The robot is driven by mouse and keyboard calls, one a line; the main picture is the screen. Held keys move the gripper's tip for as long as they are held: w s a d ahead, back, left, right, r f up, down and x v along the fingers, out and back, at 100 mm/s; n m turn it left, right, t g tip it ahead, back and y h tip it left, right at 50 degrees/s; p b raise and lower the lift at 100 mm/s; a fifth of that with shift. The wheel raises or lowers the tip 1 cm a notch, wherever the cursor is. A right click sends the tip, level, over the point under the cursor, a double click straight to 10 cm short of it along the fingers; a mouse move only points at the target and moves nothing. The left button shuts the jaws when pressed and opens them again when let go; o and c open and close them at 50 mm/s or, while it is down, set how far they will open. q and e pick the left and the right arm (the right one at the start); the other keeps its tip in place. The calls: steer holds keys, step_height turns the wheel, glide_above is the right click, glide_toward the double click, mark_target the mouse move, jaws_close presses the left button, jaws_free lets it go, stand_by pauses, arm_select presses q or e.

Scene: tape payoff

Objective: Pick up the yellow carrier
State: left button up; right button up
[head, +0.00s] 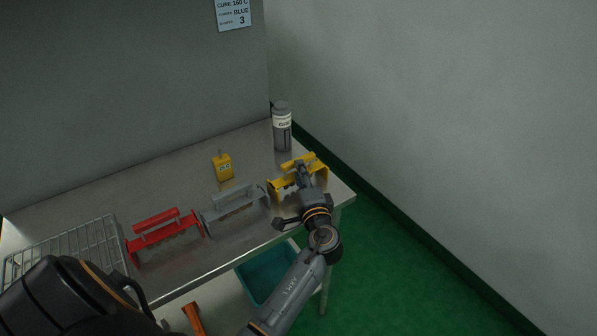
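The yellow carrier (277,187) stands at the right end of the metal table, with a bar handle across its top. I cannot tell whether a finger touches the carrier. My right gripper does not show.
A grey carrier (236,204) stands just left of the yellow one, then a red carrier (165,236) and a wire rack (75,246). Behind are a small yellow device (222,168) and a grey labelled bottle (282,130). A teal bin (262,277) sits below the table (110,190).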

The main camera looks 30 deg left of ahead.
arm_select(q)
steer(key=shift+w+a+r, duration=0.25)
steer(key=shift+w+a, duration=0.15)
steer(key=shift+w, duration=0.05)
steer(key=shift+w+a+r, duration=0.2)
steer(key=shift+w+a, duration=0.15)
steer(key=shift+w, duration=0.1)
steer(key=shift+w+a+f, duration=0.25)
steer(key=shift+w+a, duration=0.6)
jaws_close()
steer(key=shift+r, duration=0.1)
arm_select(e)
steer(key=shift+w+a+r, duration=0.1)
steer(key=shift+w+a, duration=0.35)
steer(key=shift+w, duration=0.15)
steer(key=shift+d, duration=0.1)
arm_select(q)
steer(key=shift+r, duration=0.1)
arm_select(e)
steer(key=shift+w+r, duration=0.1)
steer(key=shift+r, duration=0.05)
